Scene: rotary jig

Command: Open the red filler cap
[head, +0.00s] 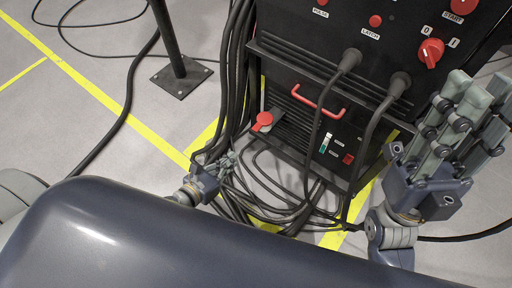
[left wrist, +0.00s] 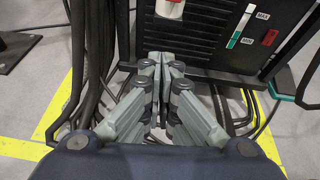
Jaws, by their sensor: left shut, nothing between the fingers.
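The red filler cap (head: 264,121) sits at the lower left of the black cabinet's front, with a red tab pointing left. In the left wrist view the cap (left wrist: 171,8) is at the top edge, partly cut off, with a pale part below its red top. My left gripper (head: 231,158) is shut and empty, below and left of the cap in the head view, apart from it. In the left wrist view its fingertips (left wrist: 166,60) meet below the cap. My right gripper (head: 481,84) is at the right, fingers up, open and empty.
The black cabinet (head: 285,83) has a red handle (head: 318,102), a level gauge (head: 325,143) and a red rotary switch (head: 430,53). Thick black cables (head: 236,75) hang left of the cap and coil on the floor around my left gripper. A post base (head: 181,77) stands farther left.

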